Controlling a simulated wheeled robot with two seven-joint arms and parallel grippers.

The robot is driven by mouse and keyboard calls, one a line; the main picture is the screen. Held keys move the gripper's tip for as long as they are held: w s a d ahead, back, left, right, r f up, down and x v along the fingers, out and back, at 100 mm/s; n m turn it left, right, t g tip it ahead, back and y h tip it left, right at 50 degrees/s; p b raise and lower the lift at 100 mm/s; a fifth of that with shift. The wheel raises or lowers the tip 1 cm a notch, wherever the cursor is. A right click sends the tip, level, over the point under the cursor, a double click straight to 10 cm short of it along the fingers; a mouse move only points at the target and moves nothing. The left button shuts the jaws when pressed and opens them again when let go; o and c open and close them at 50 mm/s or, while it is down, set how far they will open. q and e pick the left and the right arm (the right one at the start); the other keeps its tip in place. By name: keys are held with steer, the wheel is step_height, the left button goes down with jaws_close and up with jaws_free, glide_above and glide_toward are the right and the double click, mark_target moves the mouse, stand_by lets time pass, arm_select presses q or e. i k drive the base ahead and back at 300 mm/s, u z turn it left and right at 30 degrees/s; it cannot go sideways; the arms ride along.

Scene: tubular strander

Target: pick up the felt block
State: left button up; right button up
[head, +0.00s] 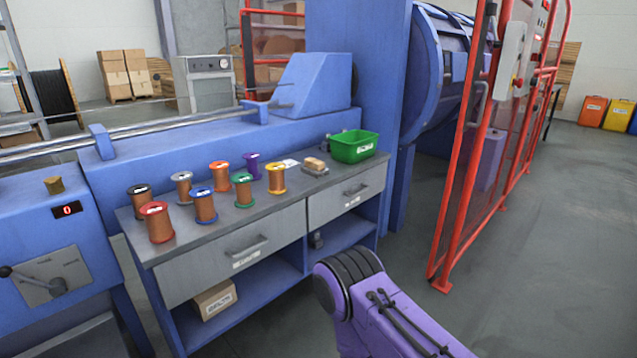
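A small tan block (314,163), which looks like the felt block, sits on a small grey item at the right part of the grey workbench top (222,233). It is just left of a green bin (354,153). It is too small to make out its texture. A purple link of my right arm shows at the bottom, in front of the bench and apart from it. Neither of my grippers is in view.
Several spools stand on the bench left of the block, the nearest a yellow-flanged one (276,179). A blue machine wall (235,135) runs behind the bench. A red guard frame (462,160) stands right, with open floor beyond.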

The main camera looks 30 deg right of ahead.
mark_target(313, 167)
steer(key=z, duration=1.2)
steer(key=k, duration=0.35)
steer(key=u, duration=0.75)
steer(key=i, duration=0.85)
steer(key=z, duration=0.35)
